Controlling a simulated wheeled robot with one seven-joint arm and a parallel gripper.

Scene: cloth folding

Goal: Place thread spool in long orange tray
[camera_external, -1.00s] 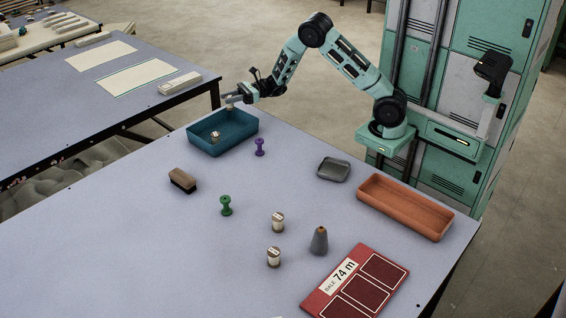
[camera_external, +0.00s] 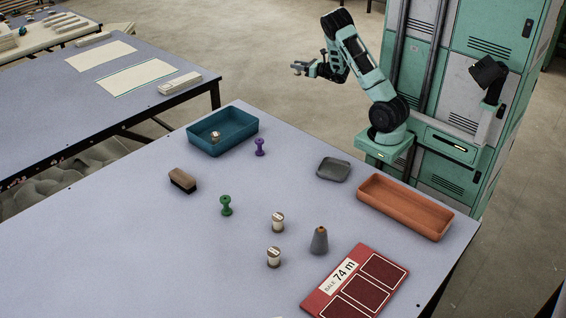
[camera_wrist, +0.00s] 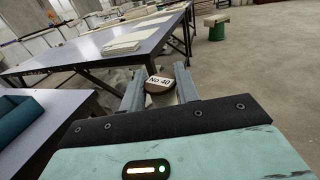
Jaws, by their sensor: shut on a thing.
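My gripper (camera_external: 299,68) is raised in the air beyond the table's far edge, left of my arm's column. In the wrist view, it is shut on a spool with a brown top and a white "No 40" label (camera_wrist: 158,83), held between the two fingers. In the external view the held spool is too small to make out. The long orange tray (camera_external: 404,208) lies at the table's right side and looks empty. My gripper is up and to the left of it, well apart.
A teal tray (camera_external: 222,143) holds one spool (camera_external: 215,137). Purple (camera_external: 260,147), green (camera_external: 226,206) and two pale spools (camera_external: 278,222) (camera_external: 274,257) stand on the table. A grey dish (camera_external: 333,169), grey cone (camera_external: 319,240), brush (camera_external: 183,180) and red board (camera_external: 355,283) lie around.

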